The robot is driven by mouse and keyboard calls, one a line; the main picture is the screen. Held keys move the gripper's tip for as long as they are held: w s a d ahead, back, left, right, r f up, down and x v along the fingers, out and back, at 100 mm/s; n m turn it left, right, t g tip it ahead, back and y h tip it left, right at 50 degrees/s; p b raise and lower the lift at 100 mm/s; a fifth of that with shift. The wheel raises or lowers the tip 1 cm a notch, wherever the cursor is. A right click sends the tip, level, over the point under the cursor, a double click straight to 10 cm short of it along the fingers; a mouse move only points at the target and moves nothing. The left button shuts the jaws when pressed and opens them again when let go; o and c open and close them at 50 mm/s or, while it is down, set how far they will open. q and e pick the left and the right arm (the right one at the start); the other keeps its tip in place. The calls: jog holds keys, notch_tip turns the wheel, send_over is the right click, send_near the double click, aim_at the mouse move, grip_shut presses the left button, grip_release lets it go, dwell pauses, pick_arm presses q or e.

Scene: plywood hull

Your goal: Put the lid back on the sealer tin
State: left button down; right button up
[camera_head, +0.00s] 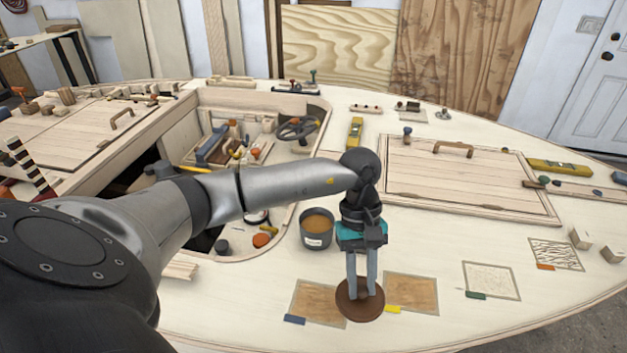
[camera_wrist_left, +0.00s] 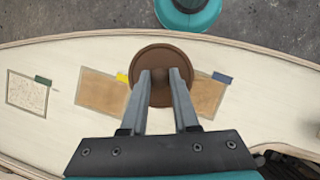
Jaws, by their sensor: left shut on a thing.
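The sealer tin (camera_head: 317,229) is a dark grey open tin with a pale label and amber-brown contents. It stands upright on the deck next to the cockpit opening. A round brown lid (camera_head: 352,306) is at the fingertips of my left gripper (camera_head: 361,290), to the right of the tin and nearer the front edge. The left gripper points down and is shut on the lid's middle. The lid also shows in the left wrist view (camera_wrist_left: 152,80), between the two fingers (camera_wrist_left: 164,78). I cannot tell whether the lid touches the deck. My right gripper is in neither view.
Stained sample patches (camera_head: 411,293) with coloured tabs lie beside and partly behind the lid. A framed hatch (camera_head: 470,180) lies to the right. The cockpit opening, with a steering wheel (camera_head: 299,129) and tools, is left of the tin. An orange knob-like piece (camera_head: 262,240) lies near its edge.

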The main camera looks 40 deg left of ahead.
pick_arm(q)
jog(key=w+a+r+n+t+y, duration=0.1)
jog(key=w+a+r+n+t, duration=0.15)
jog(key=a+n, duration=0.45)
jog(key=w+a+r+n+t+y, duration=0.15)
jog(key=w+a+n, duration=0.35)
jog(key=n, duration=0.5)
jog(key=w+a+r+n+t+y, duration=0.1)
jog(key=w+a+r+n+t, duration=0.15)
jog(key=a+n, duration=0.5)
jog(key=shift+n+t, duration=0.35)
jog(key=shift+t, duration=0.1)
jog(key=shift+s+d+f+b, duration=0.15)
jog(key=shift+f+b, duration=0.9)
jog(key=shift+f, duration=0.55)
jog(key=shift+s+a+f+b, duration=0.1)
jog(key=shift+f+b, duration=0.95)
jog(key=shift+f, duration=0.55)
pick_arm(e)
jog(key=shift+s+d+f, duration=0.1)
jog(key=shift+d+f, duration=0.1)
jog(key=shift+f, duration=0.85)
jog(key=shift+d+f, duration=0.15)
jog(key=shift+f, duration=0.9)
pick_arm(q)
jog(key=shift+f, duration=0.15)
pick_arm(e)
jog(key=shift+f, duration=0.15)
